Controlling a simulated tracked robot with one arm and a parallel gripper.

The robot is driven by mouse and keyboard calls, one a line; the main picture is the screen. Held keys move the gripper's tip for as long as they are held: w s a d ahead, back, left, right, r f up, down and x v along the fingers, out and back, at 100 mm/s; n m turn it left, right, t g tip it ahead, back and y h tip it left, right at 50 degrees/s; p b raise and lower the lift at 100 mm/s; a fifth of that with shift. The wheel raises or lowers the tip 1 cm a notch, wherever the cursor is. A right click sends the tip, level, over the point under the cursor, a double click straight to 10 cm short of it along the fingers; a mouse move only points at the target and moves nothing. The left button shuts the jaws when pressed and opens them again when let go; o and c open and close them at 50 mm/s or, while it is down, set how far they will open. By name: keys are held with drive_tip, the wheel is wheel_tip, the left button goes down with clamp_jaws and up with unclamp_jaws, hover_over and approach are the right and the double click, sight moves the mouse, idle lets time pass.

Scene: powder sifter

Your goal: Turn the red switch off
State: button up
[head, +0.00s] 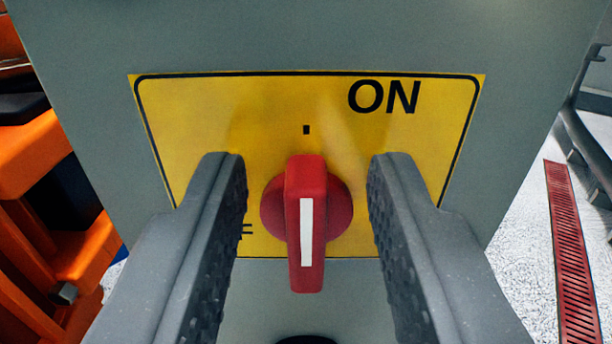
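The red switch (306,215) is a rotary knob with a white stripe on its handle. Its handle stands upright in the picture, with a small black mark above it. It sits on a yellow label plate (240,120) on a grey-green panel (300,35). "ON" is printed at the plate's upper right. At the lower left, part of a letter "F" shows; the rest of that word is hidden behind the left finger. My gripper (307,185) is open, with one finger on each side of the switch and a gap on both sides. It does not appear to touch the switch.
Orange machine parts (45,190) stand on the left. On the right are a speckled light floor, a red floor grating (572,255) and grey pipes (590,140). A dark rounded thing (306,340) shows at the bottom edge below the switch.

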clamp_jaws()
drive_tip(key=shift+a, duration=0.1)
